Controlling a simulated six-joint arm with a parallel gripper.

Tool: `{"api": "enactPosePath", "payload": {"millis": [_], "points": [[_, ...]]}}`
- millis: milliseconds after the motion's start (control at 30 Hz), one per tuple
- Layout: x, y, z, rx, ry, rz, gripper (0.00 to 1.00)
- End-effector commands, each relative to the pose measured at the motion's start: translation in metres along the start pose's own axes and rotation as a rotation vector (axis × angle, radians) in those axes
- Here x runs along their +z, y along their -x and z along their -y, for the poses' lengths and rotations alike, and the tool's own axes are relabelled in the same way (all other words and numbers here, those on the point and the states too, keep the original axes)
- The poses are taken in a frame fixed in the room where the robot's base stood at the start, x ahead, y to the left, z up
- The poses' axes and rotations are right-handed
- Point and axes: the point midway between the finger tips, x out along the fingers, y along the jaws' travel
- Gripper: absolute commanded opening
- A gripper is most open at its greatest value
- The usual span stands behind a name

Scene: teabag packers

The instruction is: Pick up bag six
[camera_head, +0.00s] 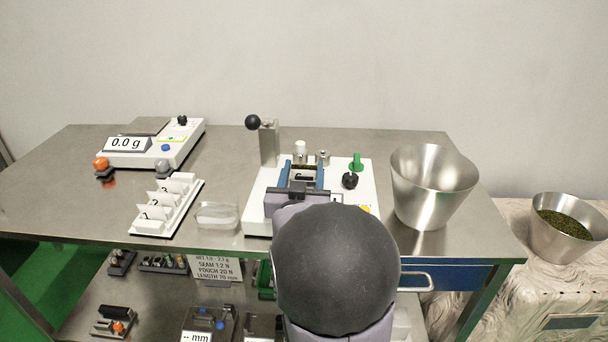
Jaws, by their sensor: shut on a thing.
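My gripper (302,168) is over the white-based machine (257,205) in the middle of the table. Its dark body and two blue-sided jaws point away from the camera. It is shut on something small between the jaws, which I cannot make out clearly. I cannot read any bag as number six. A white rack (165,208) with upright dividers and number labels stands at the left. My own dark round arm joint hides the front of the machine.
A scale (127,144) reading 0.0 g stands at back left. A clear dish (217,215) lies right of the rack. A black-knobbed lever (268,142) rises behind the machine. A metal bucket (432,190) stands at right. A bowl of green leaves (560,228) is beyond the table.

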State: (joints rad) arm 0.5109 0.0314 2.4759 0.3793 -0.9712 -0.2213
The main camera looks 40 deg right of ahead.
Motion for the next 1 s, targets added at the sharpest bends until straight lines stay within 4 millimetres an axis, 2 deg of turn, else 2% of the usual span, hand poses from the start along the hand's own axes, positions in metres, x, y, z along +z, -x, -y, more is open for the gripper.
{"api": "enactPosePath", "payload": {"millis": [167, 267, 700, 833, 1000], "points": [[-0.003, 0.000, 0.000, 0.000, 0.000, -0.001, 0.26], [-0.011, 0.000, 0.000, 0.001, -0.001, -0.003, 0.26], [-0.080, 0.000, 0.000, 0.000, -0.002, -0.004, 0.26], [-0.093, 0.000, 0.000, 0.000, -0.001, -0.003, 0.26], [-0.100, 0.000, 0.000, 0.000, 0.000, 0.000, 0.26]]}}
